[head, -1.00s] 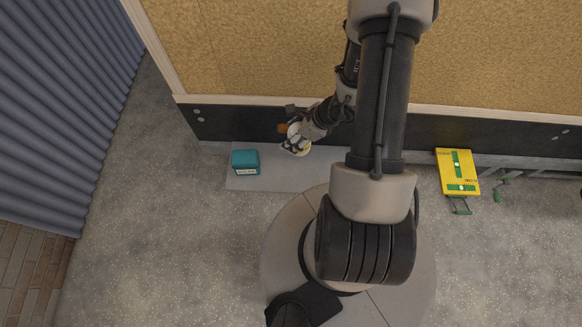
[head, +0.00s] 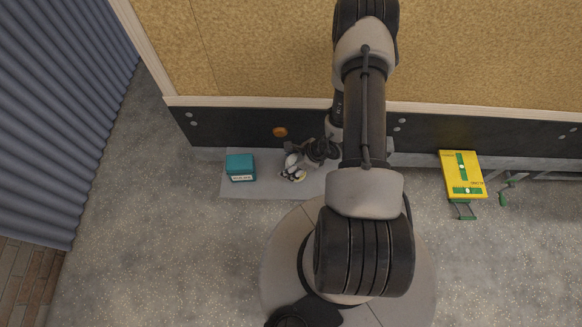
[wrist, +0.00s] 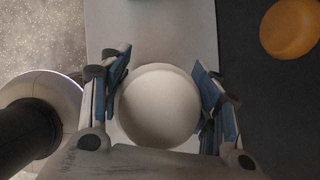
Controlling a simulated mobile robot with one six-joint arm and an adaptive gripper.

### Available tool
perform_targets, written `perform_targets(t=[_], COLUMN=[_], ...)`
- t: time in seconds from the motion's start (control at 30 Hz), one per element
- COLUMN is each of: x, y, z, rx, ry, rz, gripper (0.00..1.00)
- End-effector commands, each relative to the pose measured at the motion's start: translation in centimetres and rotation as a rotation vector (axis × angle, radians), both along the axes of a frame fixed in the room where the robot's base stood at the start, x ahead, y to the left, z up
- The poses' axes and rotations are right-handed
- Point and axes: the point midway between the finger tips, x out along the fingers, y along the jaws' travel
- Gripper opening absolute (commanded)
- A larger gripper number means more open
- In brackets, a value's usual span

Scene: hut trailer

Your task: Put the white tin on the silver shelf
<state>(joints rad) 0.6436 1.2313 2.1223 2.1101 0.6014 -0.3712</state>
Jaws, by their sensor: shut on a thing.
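The white tin (wrist: 160,105) is a round, pale thing between the two fingers of my gripper (wrist: 161,100) in the wrist view. My gripper is shut on its sides. In the head view my gripper (head: 293,170) is over the silver shelf (head: 262,188), a flat grey surface along the dark lower wall. The tin is mostly hidden by the fingers there. The shelf also shows beyond the tin in the wrist view (wrist: 160,30). I cannot tell whether the tin touches the shelf.
A teal box (head: 240,167) stands on the shelf, left of my gripper. An orange disc (head: 280,132) is on the dark wall behind. A yellow case (head: 463,174) with green parts is at the right. Bare shelf lies between the teal box and my gripper.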

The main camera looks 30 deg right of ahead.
Motion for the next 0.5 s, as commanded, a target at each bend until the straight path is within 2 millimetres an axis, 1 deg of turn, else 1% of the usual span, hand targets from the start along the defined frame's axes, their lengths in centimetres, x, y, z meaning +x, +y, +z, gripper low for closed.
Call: perform_targets(t=[0.03,0.1,0.37,0.5], x=[0.0,0.0,0.0,0.0], y=[0.0,0.0,0.0,0.0], z=[-1.2,-1.9,-1.9,-2.3], rx=[0.0,0.0,0.0,-0.001], ry=[0.0,0.0,-0.002,-0.001], rz=[-0.001,0.0,0.0,0.0], gripper=[0.2,0.2,0.2,0.2])
